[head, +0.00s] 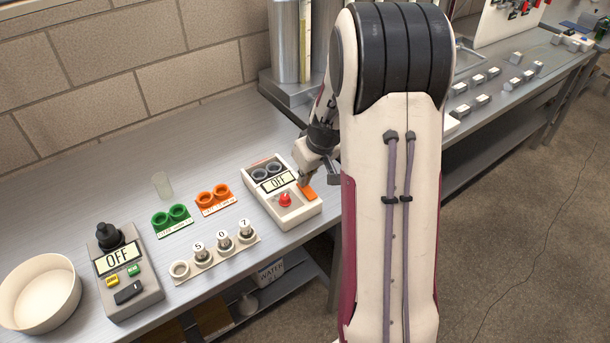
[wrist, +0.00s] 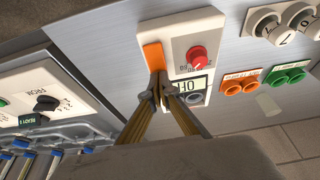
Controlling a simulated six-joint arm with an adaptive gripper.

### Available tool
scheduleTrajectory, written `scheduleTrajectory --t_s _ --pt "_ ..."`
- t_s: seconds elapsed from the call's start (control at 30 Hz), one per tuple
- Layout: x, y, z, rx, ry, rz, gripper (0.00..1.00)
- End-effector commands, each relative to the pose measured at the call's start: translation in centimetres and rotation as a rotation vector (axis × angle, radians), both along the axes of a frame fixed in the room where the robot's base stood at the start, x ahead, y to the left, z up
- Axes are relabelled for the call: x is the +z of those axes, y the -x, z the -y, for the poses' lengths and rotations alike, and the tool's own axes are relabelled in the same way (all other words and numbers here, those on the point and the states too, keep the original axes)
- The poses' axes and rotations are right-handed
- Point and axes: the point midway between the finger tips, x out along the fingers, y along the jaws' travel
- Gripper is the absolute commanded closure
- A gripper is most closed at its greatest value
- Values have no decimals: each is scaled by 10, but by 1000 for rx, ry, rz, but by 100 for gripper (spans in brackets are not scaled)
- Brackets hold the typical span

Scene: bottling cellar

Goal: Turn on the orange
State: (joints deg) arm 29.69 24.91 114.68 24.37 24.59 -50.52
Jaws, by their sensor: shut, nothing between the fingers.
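A white control box (head: 265,203) stands on the bench. It has a long orange switch (head: 307,193), a red knob (head: 286,199), two grey rings and a display (head: 278,181) reading OFF. My gripper (head: 305,183) is shut and empty, its tips down at the far end of the orange switch. In the wrist view the closed fingertips (wrist: 158,84) overlap one end of the orange switch (wrist: 153,56), beside the display. I cannot tell whether they touch it. The red knob (wrist: 196,56) is clear of the fingers.
A grey box (head: 137,292) with a black knob and an OFF display stands left, near a white bowl (head: 40,318). Green cups (head: 171,219), orange cups (head: 213,198) and a numbered rack (head: 214,262) lie between. Metal cylinders (head: 286,40) stand behind.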

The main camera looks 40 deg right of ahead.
Motion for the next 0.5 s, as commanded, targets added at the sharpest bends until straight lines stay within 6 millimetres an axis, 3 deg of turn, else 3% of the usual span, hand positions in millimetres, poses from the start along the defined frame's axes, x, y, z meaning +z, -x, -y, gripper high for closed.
scheduleTrajectory --t_s 0.5 --pt "-2 -5 -4 13 -14 -48 100"
